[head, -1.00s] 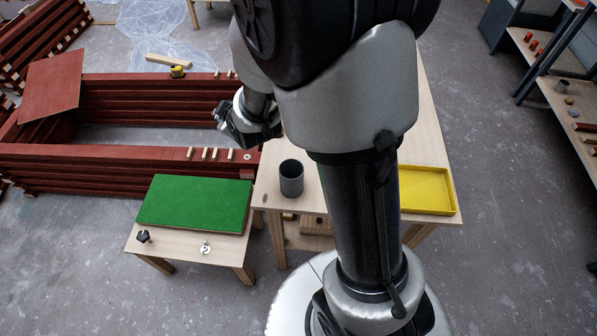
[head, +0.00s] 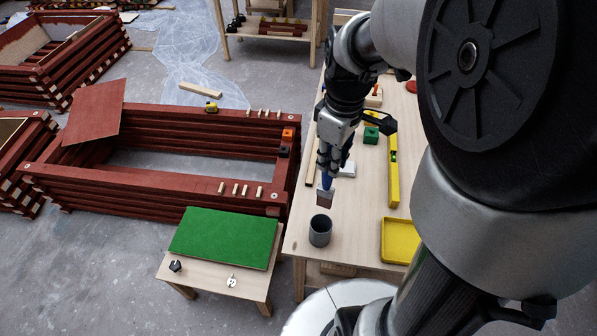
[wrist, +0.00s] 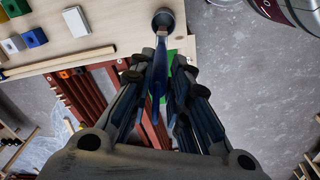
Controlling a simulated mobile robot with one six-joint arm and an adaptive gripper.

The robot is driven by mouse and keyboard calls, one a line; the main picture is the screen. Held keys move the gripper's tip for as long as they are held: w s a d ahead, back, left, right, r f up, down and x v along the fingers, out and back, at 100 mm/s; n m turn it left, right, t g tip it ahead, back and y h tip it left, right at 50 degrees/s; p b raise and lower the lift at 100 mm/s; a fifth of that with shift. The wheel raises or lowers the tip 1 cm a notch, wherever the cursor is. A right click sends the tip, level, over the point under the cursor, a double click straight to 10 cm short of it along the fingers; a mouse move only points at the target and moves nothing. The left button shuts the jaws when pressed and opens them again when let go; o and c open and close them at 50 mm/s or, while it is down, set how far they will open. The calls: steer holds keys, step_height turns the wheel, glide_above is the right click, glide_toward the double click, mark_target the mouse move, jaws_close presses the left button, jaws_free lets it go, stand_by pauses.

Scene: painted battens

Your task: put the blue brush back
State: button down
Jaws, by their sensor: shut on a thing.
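The blue brush (head: 327,180) is held in my gripper (head: 328,168), which is shut on it. The brush points down, with its pale ferrule and dark brown end lowest. It hangs above the wooden table, just behind and above a grey cup (head: 320,231), and looks apart from it. In the wrist view, the blue brush (wrist: 160,68) lies between the fingers of my gripper (wrist: 165,85), its far end near the rim of the grey cup (wrist: 163,18). The cup stands upright; its inside looks dark and I see nothing in it.
A yellow tray (head: 400,241), a yellow level (head: 393,172), a green block (head: 371,135) and a white block (head: 347,169) are on the table. A low table with a green board (head: 225,237) stands at the front left. Red batten frames (head: 150,175) lie left.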

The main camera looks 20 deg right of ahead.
mark_target(326, 207)
steer(key=shift+d+r+n, duration=0.1)
steer(key=shift+r+n, duration=0.05)
steer(key=shift+n, duration=0.85)
steer(key=shift+f, duration=0.3)
steer(key=shift+n, duration=0.3)
step_height(326, 207, down, 20)
steer(key=b, duration=0.6)
steer(key=shift+r, duration=0.35)
steer(key=c, duration=2)
jaws_free()
steer(key=shift+f+b, duration=0.2)
steer(key=shift+b, duration=0.15)
steer(key=o, duration=0.5)
